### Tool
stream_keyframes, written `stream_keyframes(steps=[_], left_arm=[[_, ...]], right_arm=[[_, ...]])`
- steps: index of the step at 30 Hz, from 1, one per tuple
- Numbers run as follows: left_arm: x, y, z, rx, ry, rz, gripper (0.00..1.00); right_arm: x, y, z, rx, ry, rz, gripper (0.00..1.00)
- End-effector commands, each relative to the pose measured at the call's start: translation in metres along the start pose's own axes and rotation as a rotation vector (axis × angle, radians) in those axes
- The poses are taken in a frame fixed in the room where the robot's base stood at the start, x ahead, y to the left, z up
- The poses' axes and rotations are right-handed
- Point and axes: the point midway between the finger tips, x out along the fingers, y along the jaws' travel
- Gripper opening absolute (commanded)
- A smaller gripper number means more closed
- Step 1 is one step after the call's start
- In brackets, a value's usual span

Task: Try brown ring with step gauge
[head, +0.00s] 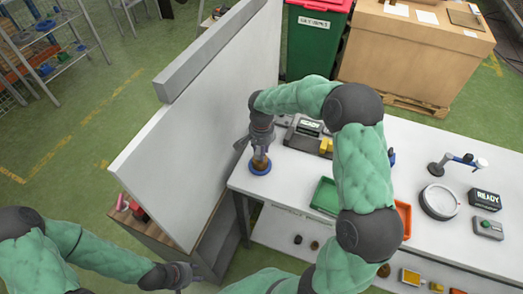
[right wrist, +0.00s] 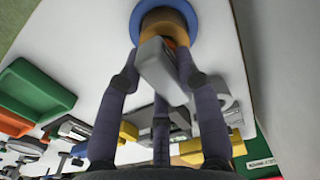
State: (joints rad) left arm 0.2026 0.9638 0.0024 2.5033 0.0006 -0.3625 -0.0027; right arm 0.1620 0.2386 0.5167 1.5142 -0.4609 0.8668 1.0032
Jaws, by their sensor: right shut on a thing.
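My right gripper (head: 260,153) points down at the left end of the white table, over a brown-orange round piece (head: 259,165) on a blue disc (head: 259,170). In the right wrist view my right gripper (right wrist: 160,62) is shut on a grey block (right wrist: 162,66). The brown-orange piece (right wrist: 165,22) and blue disc (right wrist: 188,30) lie just beyond the fingertips. I cannot tell whether the block touches them, or which part is the step gauge or the brown ring. My left gripper (head: 187,277) is low at the bottom, beside the white panel; its jaws are unclear.
A tall white panel (head: 190,130) stands close left of the table. The white table (head: 430,160) holds a green tray (head: 325,195), an orange tray (head: 404,217), a round turntable (head: 440,202) and a READY display (head: 485,199). Small parts lie on the lower shelf (head: 290,228).

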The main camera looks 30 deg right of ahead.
Motion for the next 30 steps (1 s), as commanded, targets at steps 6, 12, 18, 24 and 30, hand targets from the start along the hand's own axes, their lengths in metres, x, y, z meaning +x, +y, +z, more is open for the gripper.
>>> stream_keyframes(steps=[6,12,18,24,30], left_arm=[[0.0003,-0.0001,0.0,0.0,0.0,0.0,0.4],[0.0026,-0.0009,-0.0001,0.0,0.0,0.0,0.4],[0.0051,-0.0018,-0.0002,0.0,0.0,0.0,0.4],[0.0052,-0.0019,-0.0002,0.0,0.0,0.0,0.4],[0.0051,-0.0018,-0.0002,0.0,0.0,0.0,0.4]], right_arm=[[0.0,-0.0001,-0.0002,0.0,0.001,-0.001,0.0],[0.0031,-0.0001,-0.0002,0.0,0.001,0.0,0.0],[0.0064,-0.0001,-0.0002,0.0,0.0,0.0,0.0],[0.0066,-0.0001,-0.0002,0.0,0.001,-0.001,0.0],[0.0065,-0.0001,-0.0002,0.0,0.001,-0.001,0.0]])
